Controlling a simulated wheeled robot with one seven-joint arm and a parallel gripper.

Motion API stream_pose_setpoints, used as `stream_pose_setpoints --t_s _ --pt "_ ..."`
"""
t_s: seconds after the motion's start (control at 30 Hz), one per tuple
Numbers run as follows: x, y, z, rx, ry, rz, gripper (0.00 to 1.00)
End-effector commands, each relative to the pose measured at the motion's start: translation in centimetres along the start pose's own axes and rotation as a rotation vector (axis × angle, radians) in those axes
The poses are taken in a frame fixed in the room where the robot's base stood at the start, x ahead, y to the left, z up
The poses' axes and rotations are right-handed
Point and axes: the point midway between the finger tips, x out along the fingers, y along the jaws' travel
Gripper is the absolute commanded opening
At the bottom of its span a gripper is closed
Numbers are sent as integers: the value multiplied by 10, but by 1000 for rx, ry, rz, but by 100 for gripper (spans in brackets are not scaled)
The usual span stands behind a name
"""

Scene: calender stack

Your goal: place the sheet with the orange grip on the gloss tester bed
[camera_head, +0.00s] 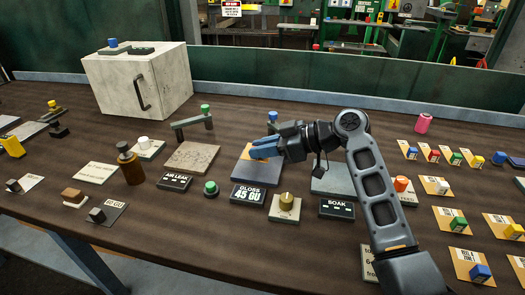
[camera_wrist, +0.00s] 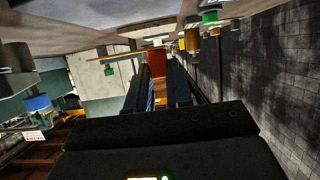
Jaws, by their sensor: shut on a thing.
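My gripper (camera_head: 264,148) is over the gloss tester, its blue fingers pointing left. It is shut on the orange grip (camera_wrist: 157,63), which shows between the fingers in the wrist view. The sheet with the orange grip (camera_wrist: 115,56) shows there as a thin tan edge, nearly level. In the head view, a tan-orange patch shows by the fingertips; the fingers hide the rest. The gloss tester bed (camera_head: 243,175) is a blue-grey square plate below the gripper, behind the display (camera_head: 248,194) reading 45 GU. I cannot tell whether the sheet touches the bed.
A stone-coloured plate (camera_head: 192,158) lies left of the bed, and a grey plate (camera_head: 332,181) lies right, partly behind my arm. A brass knob (camera_head: 286,203) stands in front. A brown bottle (camera_head: 130,165) and white cabinet (camera_head: 138,80) are left. Small coloured blocks on cards (camera_head: 456,217) are right.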

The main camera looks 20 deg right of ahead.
Motion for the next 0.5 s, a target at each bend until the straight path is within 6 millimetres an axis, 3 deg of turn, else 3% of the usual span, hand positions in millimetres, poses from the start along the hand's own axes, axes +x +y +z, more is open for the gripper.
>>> stream_pose_setpoints --t_s 0.13,0.5 --pt "5 0 13 0 1 0 0" --pt "7 0 18 -1 1 1 0"
